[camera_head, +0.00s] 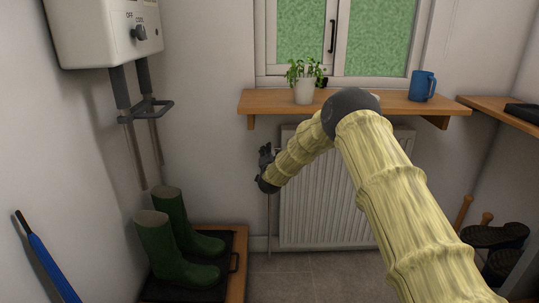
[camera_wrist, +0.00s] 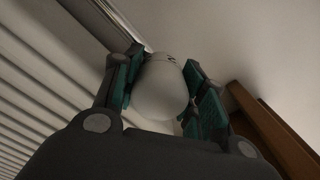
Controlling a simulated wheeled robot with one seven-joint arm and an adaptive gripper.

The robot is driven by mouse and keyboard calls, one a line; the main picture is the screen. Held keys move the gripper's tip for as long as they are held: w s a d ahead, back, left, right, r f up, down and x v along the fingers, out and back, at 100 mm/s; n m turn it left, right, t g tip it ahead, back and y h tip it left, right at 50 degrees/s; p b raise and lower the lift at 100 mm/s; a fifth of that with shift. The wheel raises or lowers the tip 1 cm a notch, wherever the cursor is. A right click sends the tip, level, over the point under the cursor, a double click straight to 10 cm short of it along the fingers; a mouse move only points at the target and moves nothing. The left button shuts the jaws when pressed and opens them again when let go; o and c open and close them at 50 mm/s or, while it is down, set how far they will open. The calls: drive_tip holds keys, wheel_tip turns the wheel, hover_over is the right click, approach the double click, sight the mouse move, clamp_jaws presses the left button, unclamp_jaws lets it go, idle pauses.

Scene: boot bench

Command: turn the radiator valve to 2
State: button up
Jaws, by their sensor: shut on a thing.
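The radiator valve (camera_wrist: 160,92) is a white, rounded knob in the wrist view, with small dark marks near its far end that I cannot read. My gripper (camera_wrist: 163,85) has its teal-padded fingers on both sides of the knob and is shut on it. In the head view my gripper (camera_head: 265,165) is at the left end of the white radiator (camera_head: 310,215), below the shelf. There the knob is hidden behind the gripper. A thin pipe runs down to the floor below the gripper. Which number the valve is set to cannot be seen.
A wooden shelf (camera_head: 375,106) above the radiator carries a potted plant (camera_head: 304,90) and a blue mug (camera_head: 422,86). Green boots (camera_head: 167,240) stand on a tray at lower left. A boiler (camera_head: 100,30) hangs at upper left. Some floor shows before the radiator.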

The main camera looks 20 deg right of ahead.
drive_tip(key=o, duration=0.7)
drive_tip(key=shift+a+f, duration=0.1)
drive_tip(key=shift+o, duration=0.2)
drive_tip(key=shift+s, duration=0.1)
drive_tip(key=v, duration=1.1)
drive_tip(key=shift+s+a, duration=0.2)
drive_tip(key=shift+s, duration=0.15)
